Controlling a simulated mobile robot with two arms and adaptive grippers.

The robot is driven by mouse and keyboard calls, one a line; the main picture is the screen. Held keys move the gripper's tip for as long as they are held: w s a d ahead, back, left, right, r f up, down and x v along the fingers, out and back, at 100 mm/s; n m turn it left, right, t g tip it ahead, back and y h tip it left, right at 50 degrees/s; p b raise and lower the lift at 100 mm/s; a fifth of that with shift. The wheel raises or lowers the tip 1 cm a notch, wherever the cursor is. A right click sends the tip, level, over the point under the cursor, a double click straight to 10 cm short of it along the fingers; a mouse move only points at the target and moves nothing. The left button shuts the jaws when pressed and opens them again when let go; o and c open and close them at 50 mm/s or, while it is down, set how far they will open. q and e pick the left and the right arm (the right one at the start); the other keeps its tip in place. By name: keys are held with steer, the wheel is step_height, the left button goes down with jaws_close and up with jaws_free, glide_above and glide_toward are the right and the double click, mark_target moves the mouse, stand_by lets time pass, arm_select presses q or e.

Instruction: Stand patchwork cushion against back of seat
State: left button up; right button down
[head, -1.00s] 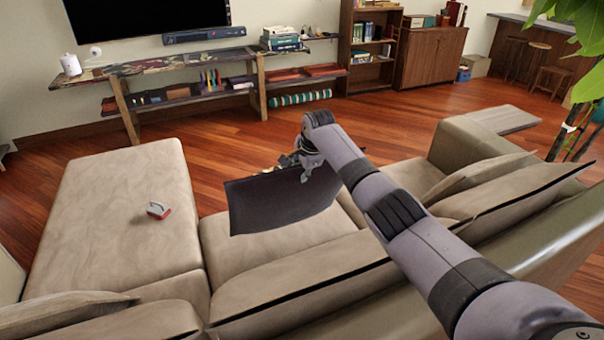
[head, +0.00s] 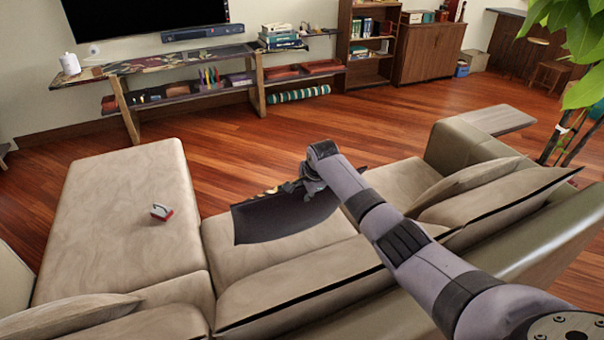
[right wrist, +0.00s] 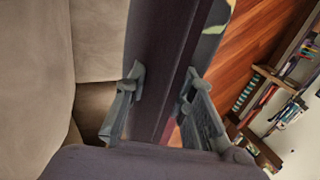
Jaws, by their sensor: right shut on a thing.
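The patchwork cushion (head: 282,219) is over the middle seat of the sofa (head: 235,263), its plain dark side towards the head camera. A strip of its coloured pattern shows along the far top edge. My right gripper (head: 306,189) is shut on that top edge. In the right wrist view its fingers (right wrist: 165,92) lie on either side of the cushion (right wrist: 168,55), with the patterned face on the right. The cushion is tilted, and I cannot tell whether its lower edge touches the seat. The back of the seat (head: 300,285) is nearer the camera. My left gripper is out of view.
Beige cushions (head: 485,195) lean at the sofa's right end. A low shelf (head: 190,88) stands at the wall, with open wooden floor (head: 300,135) before it.

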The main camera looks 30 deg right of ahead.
steer(key=s+f+p, duration=0.6)
steer(key=s, duration=0.2)
steer(key=shift+s+a+f, duration=0.2)
steer(key=shift+a+f, duration=0.05)
steer(key=shift+f, duration=0.05)
steer(key=c, duration=1.3)
jaws_free()
steer(key=shift+f, duration=0.1)
steer(key=v, duration=1.2)
steer(key=shift+s, duration=0.1)
